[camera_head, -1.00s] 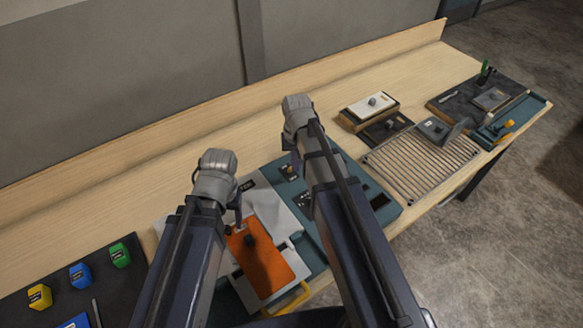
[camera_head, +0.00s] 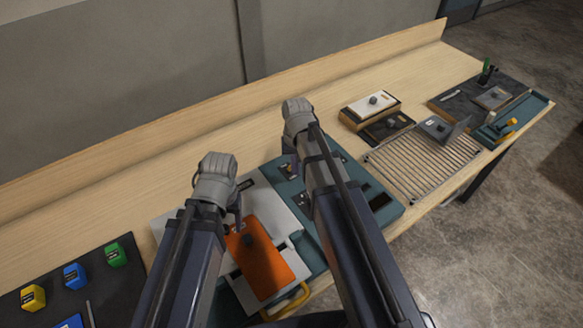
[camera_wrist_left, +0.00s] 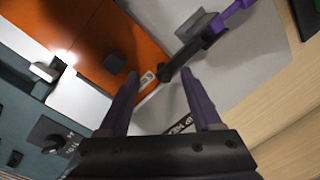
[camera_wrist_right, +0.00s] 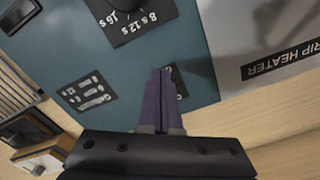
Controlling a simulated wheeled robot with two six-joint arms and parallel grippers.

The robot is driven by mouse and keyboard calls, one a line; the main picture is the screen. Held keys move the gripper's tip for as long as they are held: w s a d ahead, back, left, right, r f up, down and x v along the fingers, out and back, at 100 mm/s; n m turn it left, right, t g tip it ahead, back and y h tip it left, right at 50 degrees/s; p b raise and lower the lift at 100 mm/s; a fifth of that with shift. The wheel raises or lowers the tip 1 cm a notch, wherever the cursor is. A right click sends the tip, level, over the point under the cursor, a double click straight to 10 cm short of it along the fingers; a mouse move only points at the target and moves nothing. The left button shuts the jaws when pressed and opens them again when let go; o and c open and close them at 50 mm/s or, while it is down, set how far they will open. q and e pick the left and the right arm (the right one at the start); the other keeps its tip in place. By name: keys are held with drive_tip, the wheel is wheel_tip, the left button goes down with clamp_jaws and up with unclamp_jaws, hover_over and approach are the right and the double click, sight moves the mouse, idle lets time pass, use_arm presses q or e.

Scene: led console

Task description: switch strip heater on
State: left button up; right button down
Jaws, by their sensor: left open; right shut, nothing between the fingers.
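The strip heater is a pale grey panel (camera_head: 283,216) with an orange plate (camera_head: 270,268) and a dark knob on it. Its black label (camera_wrist_right: 280,60) reads "RIP HEATER" in the right wrist view and also shows in the left wrist view (camera_wrist_left: 180,126). My left gripper (camera_head: 239,222) is over the panel beside the orange plate; its purple fingers (camera_wrist_left: 165,95) are apart, with nothing held. A black-and-purple part (camera_wrist_left: 195,48) lies ahead of them; I cannot tell what it is. My right gripper (camera_wrist_right: 162,82) is shut and empty above the teal console. I cannot make out the heater's switch.
The teal console (camera_wrist_right: 180,30) beside the heater carries a black timer dial (camera_wrist_right: 118,18). A wire rack (camera_head: 422,165) and a white-topped box (camera_head: 373,103) stand to the right. Yellow, blue and green blocks sit on a dark mat (camera_head: 120,290) at left. Bare wood lies behind.

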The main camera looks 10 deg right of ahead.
use_arm(q)
drive_tip(key=shift+f, duration=0.3)
use_arm(e)
drive_tip(key=shift+f, duration=0.35)
drive_tip(key=shift+w+a+r, duration=0.1)
drive_tip(key=shift+w+a, duration=0.15)
drive_tip(key=shift+w, duration=0.5)
drive_tip(key=shift+w+a, duration=0.2)
drive_tip(key=shift+w, duration=0.3)
use_arm(q)
drive_tip(key=shift+r, duration=0.2)
use_arm(e)
drive_tip(key=shift+r, duration=0.1)
use_arm(q)
wheel_tip(320, 180, up, 7)
drive_tip(key=p, duration=0.7)
drive_tip(key=shift+f, duration=0.1)
use_arm(e)
wheel_tip(320, 180, up, 7)
drive_tip(key=shift+s+d, duration=0.15)
drive_tip(key=shift+s, duration=0.25)
use_arm(q)
drive_tip(key=shift+f, duration=0.1)
